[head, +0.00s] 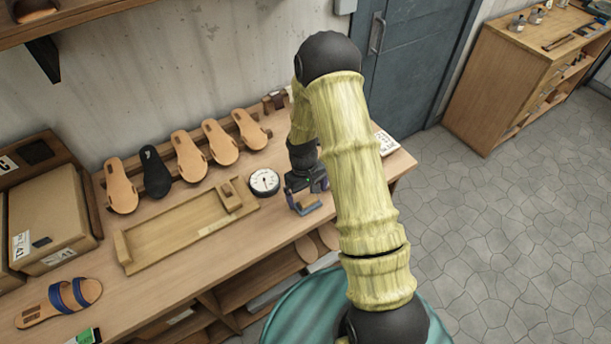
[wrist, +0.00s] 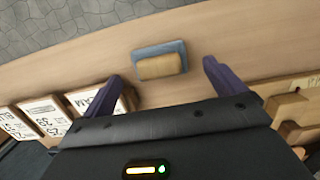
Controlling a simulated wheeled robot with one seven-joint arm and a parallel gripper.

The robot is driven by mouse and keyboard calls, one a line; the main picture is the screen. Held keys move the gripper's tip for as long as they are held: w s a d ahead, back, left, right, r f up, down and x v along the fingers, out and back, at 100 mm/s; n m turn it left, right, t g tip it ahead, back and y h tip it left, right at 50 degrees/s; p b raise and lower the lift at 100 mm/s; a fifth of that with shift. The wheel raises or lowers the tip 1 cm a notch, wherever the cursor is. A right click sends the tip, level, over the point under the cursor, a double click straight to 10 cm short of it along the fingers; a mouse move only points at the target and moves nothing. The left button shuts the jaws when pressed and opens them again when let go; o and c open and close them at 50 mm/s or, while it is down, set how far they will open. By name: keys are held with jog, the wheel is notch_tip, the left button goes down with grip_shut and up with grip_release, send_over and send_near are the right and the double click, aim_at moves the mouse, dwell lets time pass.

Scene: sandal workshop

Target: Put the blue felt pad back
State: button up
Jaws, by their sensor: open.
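The blue felt pad (wrist: 150,50) lies on the wooden bench in the wrist view. A tan block (wrist: 160,67) covers most of its face, leaving blue along its edges. My gripper (wrist: 163,78) is open, with its two purple fingers apart on the left and right of the pad. Nothing is held between them. In the head view my gripper (head: 306,192) is low over the bench near its front edge, and a blue-grey edge of the pad (head: 312,210) shows beside the fingers. Whether the fingers touch the bench cannot be told.
The dial gauge (head: 264,182) and wooden tray (head: 175,238) lie left of my gripper. Several sandal soles (head: 190,157) lean on a rack behind. Cardboard box (head: 52,222) and blue-strapped sandal (head: 60,302) occupy the bench's left end.

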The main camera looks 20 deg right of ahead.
aim_at(305, 198)
notch_tip(305, 198, up, 9)
jog(key=b, duration=0.2)
jog(key=shift+w+a+f+b, duration=0.15)
jog(key=shift+w+b, duration=0.2)
jog(key=shift+w, duration=0.1)
jog(key=s+r+m+t, duration=0.3)
jog(key=s+r, duration=0.9)
jog(key=s, duration=0.3)
jog(key=shift+s+d+m+t+y, duration=0.15)
jog(key=shift+d+m+t+y, duration=0.1)
jog(key=shift+m+t+y, duration=0.05)
